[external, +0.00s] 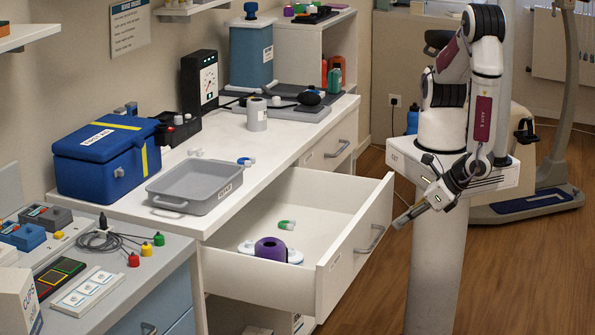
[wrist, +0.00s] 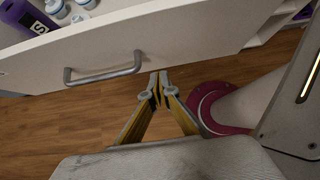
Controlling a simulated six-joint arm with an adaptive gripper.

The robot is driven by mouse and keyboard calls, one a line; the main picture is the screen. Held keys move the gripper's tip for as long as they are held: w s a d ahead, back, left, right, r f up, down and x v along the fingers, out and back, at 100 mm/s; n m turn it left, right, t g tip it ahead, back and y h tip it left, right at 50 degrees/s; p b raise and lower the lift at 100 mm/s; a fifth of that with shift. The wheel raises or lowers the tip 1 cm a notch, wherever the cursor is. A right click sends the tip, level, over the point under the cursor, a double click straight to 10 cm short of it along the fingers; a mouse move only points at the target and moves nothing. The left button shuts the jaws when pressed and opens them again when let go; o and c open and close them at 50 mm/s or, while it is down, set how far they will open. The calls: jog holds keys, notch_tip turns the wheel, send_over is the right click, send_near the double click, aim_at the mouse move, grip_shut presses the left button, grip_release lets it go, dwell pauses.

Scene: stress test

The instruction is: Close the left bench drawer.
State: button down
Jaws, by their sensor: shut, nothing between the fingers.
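The left bench drawer (external: 335,262) is pulled far out from the white bench in the external view. In the wrist view my fingertips (wrist: 159,78) are together beside the handle's right end, by the panel's lower edge. I cannot tell whether they touch the panel.
A second bench drawer (external: 322,155) is closed. A grey tray (external: 194,187), a blue box (external: 104,157) and a white roll (external: 257,114) stand on the bench top. A side table (external: 165,262) with small items is at the lower left. The wooden floor (external: 385,290) before the drawer looks clear.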

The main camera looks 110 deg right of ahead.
jog(key=shift+w+d+f, duration=0.15)
jog(key=shift+w+d, duration=1.35)
jog(key=shift+w+d, duration=0.1)
jog(key=w+d, duration=2)
jog(key=shift+w+d, duration=0.25)
jog(key=shift+w+d, duration=0.1)
